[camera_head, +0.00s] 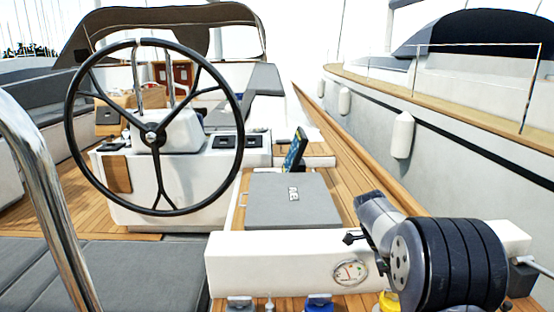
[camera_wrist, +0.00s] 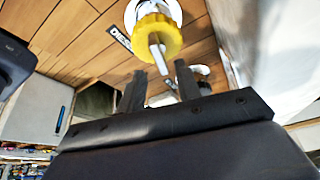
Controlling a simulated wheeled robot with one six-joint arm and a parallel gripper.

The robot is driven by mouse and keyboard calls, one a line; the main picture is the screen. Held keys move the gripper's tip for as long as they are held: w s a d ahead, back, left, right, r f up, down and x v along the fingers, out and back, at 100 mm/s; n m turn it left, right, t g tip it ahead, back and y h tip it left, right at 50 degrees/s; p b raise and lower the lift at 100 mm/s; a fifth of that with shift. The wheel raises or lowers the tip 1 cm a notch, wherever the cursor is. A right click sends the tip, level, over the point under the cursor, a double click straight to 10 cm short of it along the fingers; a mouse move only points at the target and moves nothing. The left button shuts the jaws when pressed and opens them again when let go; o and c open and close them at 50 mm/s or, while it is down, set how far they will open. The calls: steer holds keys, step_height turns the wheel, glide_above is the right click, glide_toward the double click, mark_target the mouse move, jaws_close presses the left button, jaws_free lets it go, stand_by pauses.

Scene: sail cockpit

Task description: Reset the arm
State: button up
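My gripper (camera_wrist: 160,84) shows in the wrist view with its two dark fingers apart and nothing between them. A yellow cap with a pale stem (camera_wrist: 158,30) is beyond the fingertips, on a round white fitting set in the wooden deck. I cannot tell how far the fingertips are from the stem. A small part of a yellow piece (camera_head: 388,302) also shows at the bottom of the head view, beside the dark ribbed body at the lower right. The gripper's fingers cannot be made out in the head view.
A black steering wheel (camera_head: 152,128) stands at left, with a steel rail (camera_head: 45,190) in front. A white ledge with a round gauge (camera_head: 350,272) crosses the front. Blue (camera_head: 319,303) and grey (camera_head: 240,304) fittings sit below it. A grey-lidded box (camera_head: 290,200) is behind.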

steer(key=x, duration=0.3)
steer(key=shift+d+f, duration=0.15)
steer(key=shift+f, duration=0.2)
steer(key=shift+s+r+n+t, duration=0.1)
steer(key=shift+n+t, duration=0.1)
steer(key=shift+n, duration=0.3)
steer(key=shift+r+n+t, duration=0.15)
steer(key=shift+n+t, duration=0.05)
steer(key=shift+n, duration=0.3)
steer(key=n+t+p, duration=0.1)
steer(key=n+t, duration=0.1)
steer(key=n, duration=0.3)
steer(key=shift+s+n, duration=0.1)
steer(key=shift+n, duration=0.2)
